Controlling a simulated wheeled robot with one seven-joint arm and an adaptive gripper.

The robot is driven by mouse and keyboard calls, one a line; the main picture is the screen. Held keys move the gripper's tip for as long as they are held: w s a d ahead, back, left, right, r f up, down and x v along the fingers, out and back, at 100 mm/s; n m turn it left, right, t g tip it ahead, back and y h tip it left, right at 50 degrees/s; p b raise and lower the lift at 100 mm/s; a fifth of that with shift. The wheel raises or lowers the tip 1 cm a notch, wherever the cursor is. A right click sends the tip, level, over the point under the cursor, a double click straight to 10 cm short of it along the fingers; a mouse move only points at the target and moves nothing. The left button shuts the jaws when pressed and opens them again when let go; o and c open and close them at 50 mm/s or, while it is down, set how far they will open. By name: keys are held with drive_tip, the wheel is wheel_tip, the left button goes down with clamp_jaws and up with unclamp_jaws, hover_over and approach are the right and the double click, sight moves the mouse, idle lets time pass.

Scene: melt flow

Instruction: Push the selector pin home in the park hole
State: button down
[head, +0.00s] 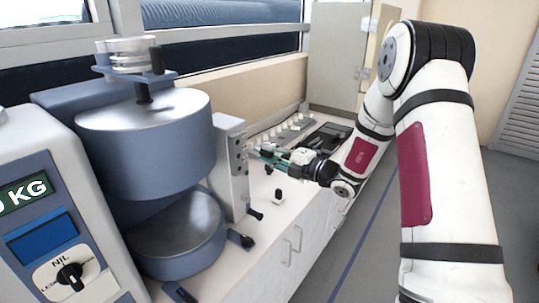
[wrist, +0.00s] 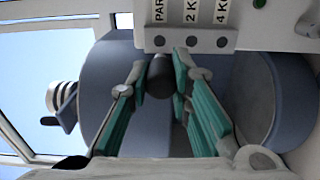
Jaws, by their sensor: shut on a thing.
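The selector pin shows its round black knob (wrist: 160,76) in the wrist view. My gripper (wrist: 161,72), with green fingers, is shut on this knob. The selector plate (wrist: 240,43) carries the labels PARK, 2 KG and 4 KG, each with a dark hole below it. The park hole (wrist: 159,41) lies just above the knob in the picture. I cannot tell how far the pin's tip is from the hole or in it. In the head view my gripper (head: 262,154) is at the face of the grey column (head: 229,168); the pin is too small to tell there.
The big blue-grey cylinder (head: 150,150) stands left of the column above a round base (head: 178,235). A small black-and-white piece (head: 278,198) and a black knob (head: 240,239) are on the bench side below. A rack of white pieces (head: 285,132) stands behind my gripper.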

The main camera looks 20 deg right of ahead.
sight(261, 151)
drive_tip(key=shift+b+x, duration=1.1)
drive_tip(key=shift+x, duration=1.75)
drive_tip(key=shift+b+x, duration=0.4)
drive_tip(key=shift+x, duration=1.35)
drive_tip(key=c, duration=1.4)
unclamp_jaws()
drive_tip(key=shift+r, duration=0.1)
drive_tip(key=shift+o, duration=0.2)
drive_tip(key=shift+p+v, duration=1.35)
drive_tip(key=shift+v, duration=1.7)
